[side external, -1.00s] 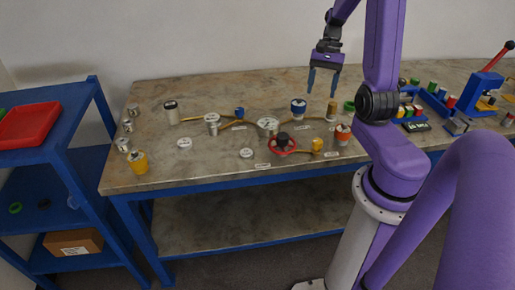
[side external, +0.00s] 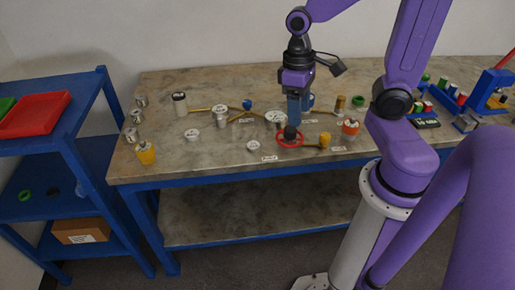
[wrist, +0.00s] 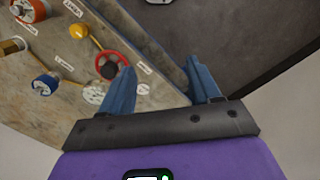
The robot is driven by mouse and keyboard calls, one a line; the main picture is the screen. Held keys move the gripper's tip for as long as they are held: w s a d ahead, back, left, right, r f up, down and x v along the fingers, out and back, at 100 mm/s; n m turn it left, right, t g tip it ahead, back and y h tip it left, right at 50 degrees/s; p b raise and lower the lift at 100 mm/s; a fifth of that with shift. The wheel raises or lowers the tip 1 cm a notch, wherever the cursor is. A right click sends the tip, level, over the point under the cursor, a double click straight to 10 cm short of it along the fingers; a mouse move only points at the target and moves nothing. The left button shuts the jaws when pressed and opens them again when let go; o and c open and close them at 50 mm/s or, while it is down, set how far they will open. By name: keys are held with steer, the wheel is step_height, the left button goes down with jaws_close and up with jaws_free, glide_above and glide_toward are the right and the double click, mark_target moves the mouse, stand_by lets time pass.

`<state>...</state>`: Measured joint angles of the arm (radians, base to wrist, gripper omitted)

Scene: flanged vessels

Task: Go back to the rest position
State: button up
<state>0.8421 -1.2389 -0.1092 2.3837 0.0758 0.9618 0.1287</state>
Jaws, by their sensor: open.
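My gripper (side external: 294,115) points down above the worktable (side external: 215,160), with its blue fingers seen edge-on in the side view. In the wrist view the fingers of my gripper (wrist: 163,85) are apart with nothing between them. I cannot tell the exact height gap. In the wrist view the handwheel (wrist: 111,66) lies left of the fingers. A blue-topped vessel (side external: 309,101) stands partly hidden behind the fingers.
A blue shelf with a red tray (side external: 35,113) stands left. The table's front middle is mostly clear.

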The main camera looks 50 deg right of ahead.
steer(key=s+a+r+n+t, duration=0.1)
steer(key=s+a+n, duration=0.5)
steer(key=s+n, duration=0.4)
steer(key=shift+s+a, duration=0.15)
steer(key=shift+a, duration=0.1)
stand_by(1.4)
